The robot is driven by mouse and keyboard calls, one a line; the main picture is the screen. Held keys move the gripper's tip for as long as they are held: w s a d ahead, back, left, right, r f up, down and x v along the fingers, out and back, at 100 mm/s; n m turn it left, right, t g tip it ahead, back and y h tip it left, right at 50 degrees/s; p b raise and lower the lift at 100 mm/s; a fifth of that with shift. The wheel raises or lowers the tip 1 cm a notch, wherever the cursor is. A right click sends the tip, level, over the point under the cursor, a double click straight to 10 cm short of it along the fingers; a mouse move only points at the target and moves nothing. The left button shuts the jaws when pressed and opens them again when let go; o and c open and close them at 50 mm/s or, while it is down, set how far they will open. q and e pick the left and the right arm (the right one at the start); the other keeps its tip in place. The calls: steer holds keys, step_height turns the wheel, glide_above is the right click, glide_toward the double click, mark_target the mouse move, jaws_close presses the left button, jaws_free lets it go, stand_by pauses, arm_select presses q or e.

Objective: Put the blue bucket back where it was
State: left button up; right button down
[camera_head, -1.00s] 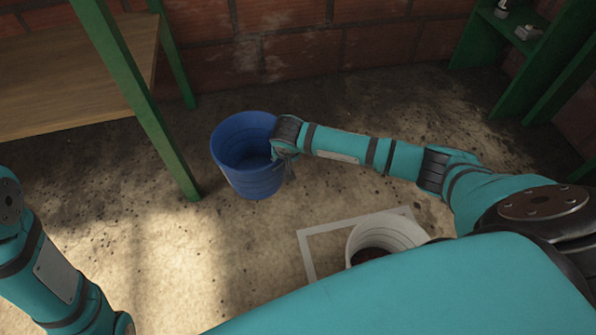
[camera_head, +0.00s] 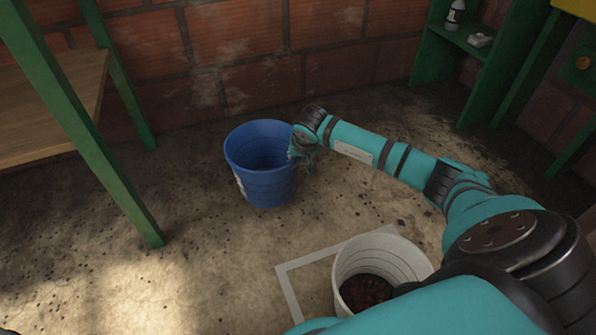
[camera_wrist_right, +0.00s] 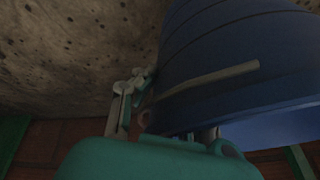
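The blue bucket (camera_head: 265,185) is upright between the green table leg and my right arm in the head view. It is at or just above the floor; I cannot tell which. My right gripper (camera_head: 301,150) is at its right rim and appears shut on the bucket wall. In the right wrist view the bucket (camera_wrist_right: 225,60) fills the upper right, with its pale handle across it. The gripper (camera_wrist_right: 170,128) is at its rim there, with one finger outside and the other mostly hidden. My left gripper is out of view.
A white bucket (camera_head: 345,278) with dark red contents stands by a white outline (camera_head: 320,257) on the floor, partly behind my arm. A green-legged table (camera_head: 125,190) is at left, a green shelf (camera_head: 428,62) at back right. Floor near the brick wall (camera_head: 335,45) is clear.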

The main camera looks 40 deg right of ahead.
step_height(320, 180, down, 3)
steer(key=b, duration=0.2)
steer(key=shift+f+b, duration=0.15)
steer(key=shift+b, duration=0.25)
steer(key=shift+f, duration=0.1)
steer(key=c, duration=1.9)
jaws_free()
steer(key=shift+c, duration=0.2)
steer(key=o, duration=0.5)
steer(key=shift+c, duration=0.2)
